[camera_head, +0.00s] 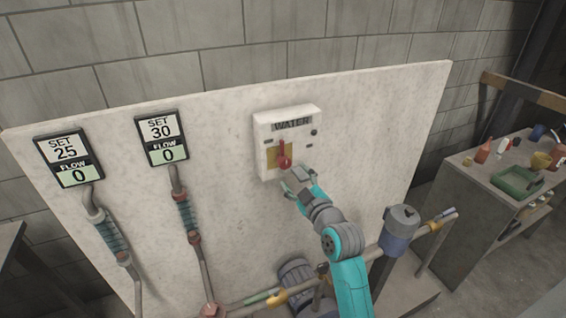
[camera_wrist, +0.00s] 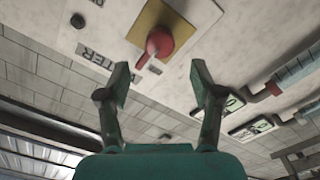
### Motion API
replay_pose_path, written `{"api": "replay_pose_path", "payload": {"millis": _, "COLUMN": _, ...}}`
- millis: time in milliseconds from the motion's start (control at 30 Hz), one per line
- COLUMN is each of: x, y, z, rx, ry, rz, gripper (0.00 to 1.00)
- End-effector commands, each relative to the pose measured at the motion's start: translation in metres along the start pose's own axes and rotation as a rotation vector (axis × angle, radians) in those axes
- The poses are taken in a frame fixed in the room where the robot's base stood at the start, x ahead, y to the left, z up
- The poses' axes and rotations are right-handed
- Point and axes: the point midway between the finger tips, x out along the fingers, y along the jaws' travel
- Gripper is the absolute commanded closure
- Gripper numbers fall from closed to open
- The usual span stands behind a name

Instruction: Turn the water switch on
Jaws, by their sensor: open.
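The water switch box (camera_head: 262,133) is a pale panel labelled WATER, mounted on the upright white board. Its red lever (camera_head: 284,156) sits on a yellow plate, with the round knob end low. The red lever (camera_wrist: 157,42) also shows in the wrist view, upside down, beyond the fingertips and near the gap between them. My gripper (camera_head: 297,178) is open and empty, just below and slightly right of the lever. In the wrist view my gripper's two fingers (camera_wrist: 159,75) are spread apart and do not appear to touch the lever.
Two flow displays (camera_head: 66,161) (camera_head: 162,138), set 25 and set 30, both read 0, with pipes (camera_head: 190,222) below them. A blue-grey cylinder (camera_head: 400,228) stands right of my arm. A cluttered cabinet (camera_head: 470,205) is at the right.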

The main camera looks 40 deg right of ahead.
Motion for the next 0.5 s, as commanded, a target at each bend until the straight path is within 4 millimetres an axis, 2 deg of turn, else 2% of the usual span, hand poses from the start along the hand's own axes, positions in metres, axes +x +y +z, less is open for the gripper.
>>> {"api": "replay_pose_path", "payload": {"millis": 100, "x": 0.023, "y": 0.000, "z": -0.001, "rx": 0.001, "ry": 0.002, "rz": 0.000, "gripper": 0.34}}
{"api": "replay_pose_path", "payload": {"millis": 300, "x": 0.056, "y": 0.000, "z": -0.001, "rx": 0.000, "ry": 0.001, "rz": 0.000, "gripper": 0.34}}
{"api": "replay_pose_path", "payload": {"millis": 500, "x": 0.075, "y": 0.000, "z": -0.001, "rx": 0.001, "ry": 0.001, "rz": 0.000, "gripper": 0.34}}
